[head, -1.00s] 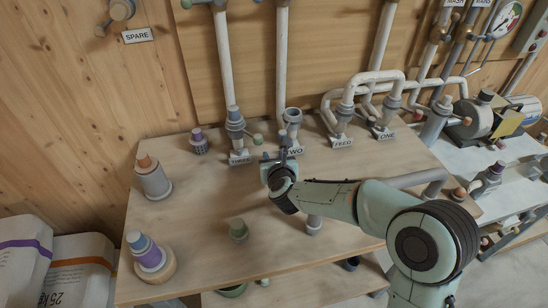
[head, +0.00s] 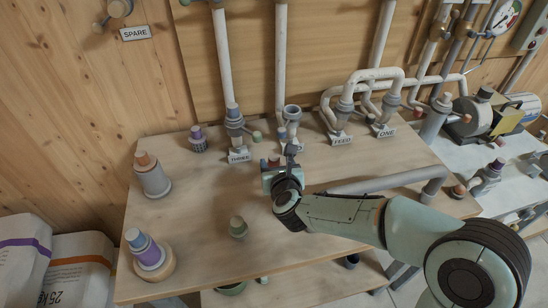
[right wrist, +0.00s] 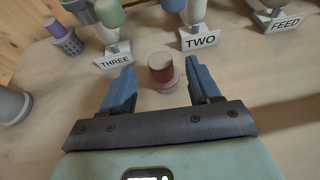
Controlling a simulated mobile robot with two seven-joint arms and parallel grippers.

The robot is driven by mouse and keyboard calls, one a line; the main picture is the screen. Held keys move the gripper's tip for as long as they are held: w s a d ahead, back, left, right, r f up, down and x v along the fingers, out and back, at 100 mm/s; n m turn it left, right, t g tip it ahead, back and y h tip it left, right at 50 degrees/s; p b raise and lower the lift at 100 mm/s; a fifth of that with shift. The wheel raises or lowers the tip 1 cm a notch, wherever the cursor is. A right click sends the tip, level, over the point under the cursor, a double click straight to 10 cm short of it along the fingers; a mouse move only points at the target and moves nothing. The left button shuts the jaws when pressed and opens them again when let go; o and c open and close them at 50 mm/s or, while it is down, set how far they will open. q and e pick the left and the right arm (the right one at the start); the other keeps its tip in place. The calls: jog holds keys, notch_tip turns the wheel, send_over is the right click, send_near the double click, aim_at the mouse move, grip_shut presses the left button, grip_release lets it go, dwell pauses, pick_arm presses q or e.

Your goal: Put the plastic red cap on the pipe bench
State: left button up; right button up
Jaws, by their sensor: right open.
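In the head view only a bit of the red cap (head: 273,161) shows behind my right gripper (head: 281,160). The bench top (head: 195,215) fills the middle there. In the right wrist view my right gripper (right wrist: 160,85) is open, its two blue fingers pointing toward the cap with clear space on both sides of it. Nothing is between the fingers near the palm. My left gripper is not in view.
Pipe ends with signs THREE (head: 239,157), FEED (head: 341,140) and ONE (head: 383,132) line the back. A grey pipe (head: 385,184) runs at right.

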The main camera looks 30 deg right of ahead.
jog(key=v, duration=0.5)
jog(key=shift+s+a+r, duration=0.1)
jog(key=shift+s+a, duration=0.05)
jog(key=shift+s, duration=0.05)
